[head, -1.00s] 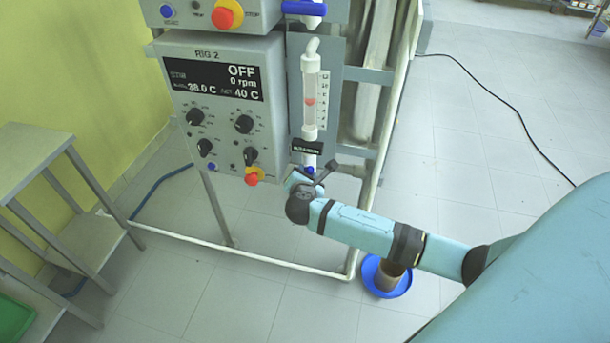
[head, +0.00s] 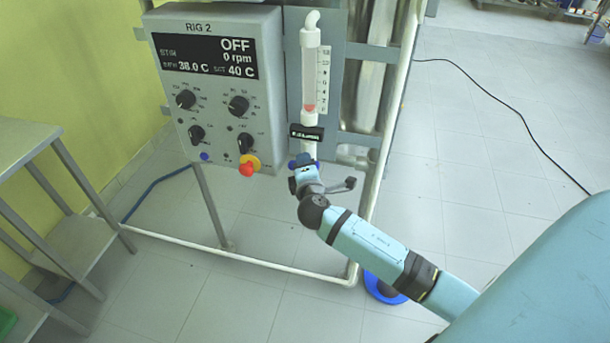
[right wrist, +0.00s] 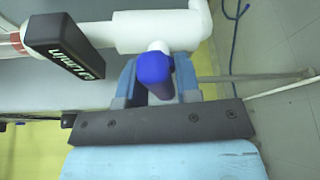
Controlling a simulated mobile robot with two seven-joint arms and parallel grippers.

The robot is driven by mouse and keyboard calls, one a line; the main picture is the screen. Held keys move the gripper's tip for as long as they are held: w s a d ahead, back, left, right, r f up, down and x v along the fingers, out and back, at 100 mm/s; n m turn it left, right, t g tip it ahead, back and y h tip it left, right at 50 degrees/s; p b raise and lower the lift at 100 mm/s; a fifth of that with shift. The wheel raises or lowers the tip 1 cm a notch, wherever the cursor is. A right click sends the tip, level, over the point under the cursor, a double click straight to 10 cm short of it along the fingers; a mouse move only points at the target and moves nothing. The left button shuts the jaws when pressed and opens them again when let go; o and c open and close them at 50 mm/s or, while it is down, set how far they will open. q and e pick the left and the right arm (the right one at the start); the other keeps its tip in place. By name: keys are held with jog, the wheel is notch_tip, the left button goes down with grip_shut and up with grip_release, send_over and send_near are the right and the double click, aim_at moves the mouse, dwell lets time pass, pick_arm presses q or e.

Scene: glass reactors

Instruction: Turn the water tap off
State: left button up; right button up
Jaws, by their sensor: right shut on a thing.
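The water tap's blue handle (head: 302,160) is at the lower end of the clear flow tube (head: 310,75), below a black label plate (head: 306,132). In the right wrist view the blue handle (right wrist: 155,68) sits between the two fingers of my right gripper (right wrist: 157,80), with a white pipe (right wrist: 150,32) behind it. My right gripper (head: 305,172) is shut on the handle and partly hides it in the head view. My left gripper is not in view.
The RIG 2 control box (head: 215,90), with knobs and a red button (head: 247,169), stands close left of the tap. A blue basin (head: 382,288) is on the floor below, partly behind my arm. A metal table (head: 28,140) stands at far left. The floor at right is clear except for a black cable (head: 500,103).

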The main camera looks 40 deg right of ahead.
jog(key=shift+f+m+t+b, duration=0.3)
jog(key=shift+m+b, duration=0.6)
jog(key=shift+b, duration=0.55)
jog(key=shift+r+m+b, duration=0.25)
jog(key=shift+m+b, duration=0.05)
jog(key=o, duration=0.8)
jog(key=v, duration=1.4)
jog(key=shift+f, duration=0.3)
jog(key=shift+w, duration=0.1)
